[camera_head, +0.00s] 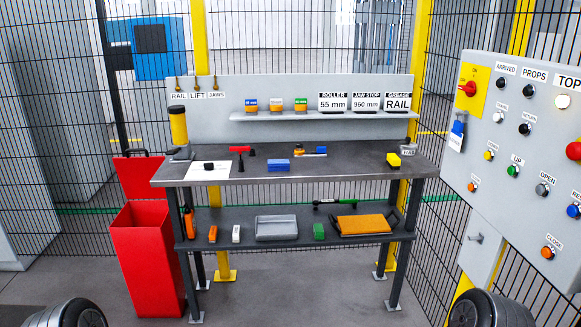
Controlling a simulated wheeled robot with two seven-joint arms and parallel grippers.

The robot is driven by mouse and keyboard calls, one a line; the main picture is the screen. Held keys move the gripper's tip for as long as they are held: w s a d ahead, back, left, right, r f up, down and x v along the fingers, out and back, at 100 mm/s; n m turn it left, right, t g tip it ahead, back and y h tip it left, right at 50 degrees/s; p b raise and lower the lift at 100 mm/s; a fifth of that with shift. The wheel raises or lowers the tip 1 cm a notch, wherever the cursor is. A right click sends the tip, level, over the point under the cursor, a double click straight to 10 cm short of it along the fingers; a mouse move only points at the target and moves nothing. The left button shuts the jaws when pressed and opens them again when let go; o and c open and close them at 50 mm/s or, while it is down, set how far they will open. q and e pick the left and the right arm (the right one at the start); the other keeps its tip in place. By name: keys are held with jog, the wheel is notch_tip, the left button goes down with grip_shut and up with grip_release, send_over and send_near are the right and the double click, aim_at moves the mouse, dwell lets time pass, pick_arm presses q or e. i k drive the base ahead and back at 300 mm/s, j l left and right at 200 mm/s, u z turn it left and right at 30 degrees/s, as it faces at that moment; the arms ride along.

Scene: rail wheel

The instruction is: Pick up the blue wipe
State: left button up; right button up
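A small blue folded block that looks like the blue wipe (278,165) lies on the dark top of the workbench (330,170), near the middle of its front half. It is flat and nothing covers it. Neither of my grippers is in view. Dark rounded parts at the lower left and lower right corners look like parts of my own arms, and both are far from the bench.
A red hammer-like tool (239,150) and a white sheet (208,170) lie left of the blue block. A yellow-black item (394,160) is to the right. A red bin (148,250) stands left; a control panel (530,150) stands right. Floor before the bench is clear.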

aim_at(274, 165)
jog(key=u, duration=2.7)
jog(key=z, duration=2.7)
jog(key=i+u, duration=0.35)
jog(key=i, duration=0.55)
jog(key=i+l+u, duration=0.1)
jog(key=i+u, duration=0.25)
jog(key=i, duration=0.6)
